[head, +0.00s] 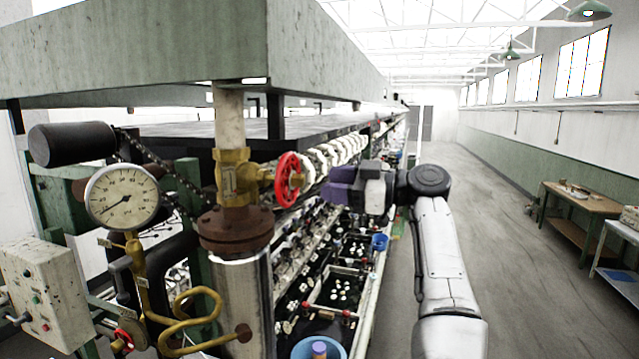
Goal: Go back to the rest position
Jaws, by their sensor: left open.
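My left arm reaches forward from the bottom of the head view, right of centre. It bends at a dark joint, and its wrist turns left toward the reeling machine (377,275). My left gripper (338,192) is at the end of this wrist, beside the machine's row of basins. It is small in the view, its jaws are open, and I see nothing held in it. My right gripper is not in view.
A red valve wheel (289,180) on a vertical pipe and a pressure gauge (122,197) stand close in front. A blue basin (319,348) is at the bottom. A wooden table (582,200) stands by the right wall. The aisle floor (510,240) is clear.

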